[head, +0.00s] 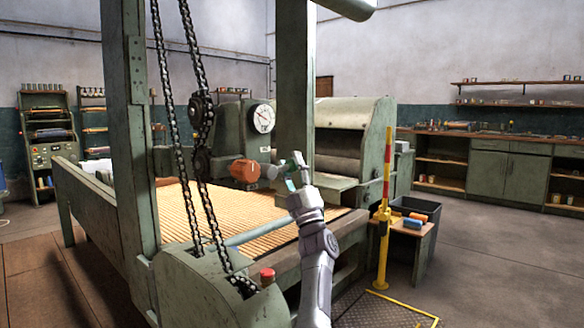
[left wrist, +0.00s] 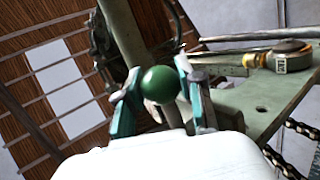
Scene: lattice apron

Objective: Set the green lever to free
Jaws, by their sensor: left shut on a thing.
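The green lever shows as a round, glossy green knob (left wrist: 160,84) in the left wrist view. My left gripper (left wrist: 159,88) has one teal-padded finger on each side of it and is shut on the knob. The lever's shaft is mostly hidden, and I cannot read any marking for its positions. In the head view my left gripper (head: 291,172) is at the machine, just right of an orange part (head: 245,171). The knob cannot be made out there. My right gripper is in neither view.
A chain (head: 196,150) hangs by the near green post (head: 128,150). A round dial (head: 263,118) faces me on the machine. A red button (head: 267,275) sits on the near housing. A red-and-yellow post (head: 386,200) stands right of my arm.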

